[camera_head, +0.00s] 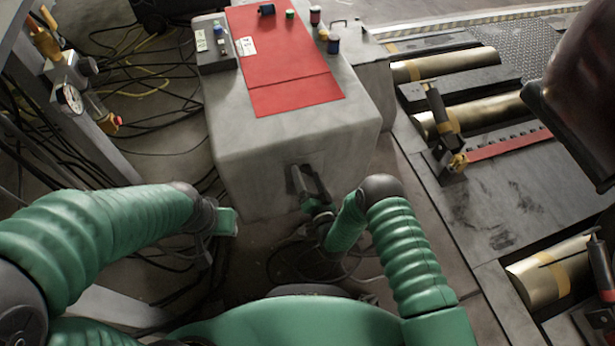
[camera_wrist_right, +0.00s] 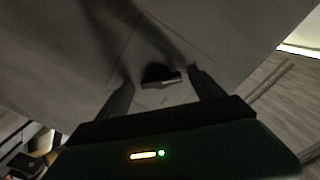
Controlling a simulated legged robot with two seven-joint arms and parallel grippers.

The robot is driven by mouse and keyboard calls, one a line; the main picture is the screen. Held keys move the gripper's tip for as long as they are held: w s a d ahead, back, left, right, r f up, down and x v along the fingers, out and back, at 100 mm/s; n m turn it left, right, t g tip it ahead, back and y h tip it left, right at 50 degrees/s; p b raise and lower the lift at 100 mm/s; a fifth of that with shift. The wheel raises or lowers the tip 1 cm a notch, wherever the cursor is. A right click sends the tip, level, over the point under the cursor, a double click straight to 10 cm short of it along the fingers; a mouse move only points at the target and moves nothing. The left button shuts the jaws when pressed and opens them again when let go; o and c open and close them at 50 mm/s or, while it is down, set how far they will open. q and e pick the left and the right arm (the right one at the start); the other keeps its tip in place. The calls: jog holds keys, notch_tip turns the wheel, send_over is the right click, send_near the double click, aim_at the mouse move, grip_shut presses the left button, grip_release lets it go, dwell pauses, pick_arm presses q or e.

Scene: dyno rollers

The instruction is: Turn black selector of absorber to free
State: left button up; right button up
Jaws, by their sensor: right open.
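The absorber is the large grey box (camera_head: 250,150) in the middle of the head view. Its black selector (camera_wrist_right: 160,75) is a small dark knob with a pale edge on the grey face in the right wrist view. My right gripper (camera_head: 308,188) is at the front face of the box. In the right wrist view its two dark fingers are spread, one on each side of the selector, with visible gaps. I cannot tell how deep the fingers reach around it. The selector is hidden by the gripper in the head view. My left gripper (camera_head: 227,222) hangs left of the box; its fingers do not show clearly.
Cables (camera_head: 140,75) cover the floor at the left, beside a frame with a gauge (camera_head: 70,99). Brass-coloured rollers (camera_head: 445,64) sit in the floor at the right.

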jog(key=shift+s+d, duration=0.1)
jog(key=p+v, duration=0.9)
jog(key=v, duration=0.7)
jog(key=shift+s+p, duration=0.3)
jog(key=shift+p, duration=0.05)
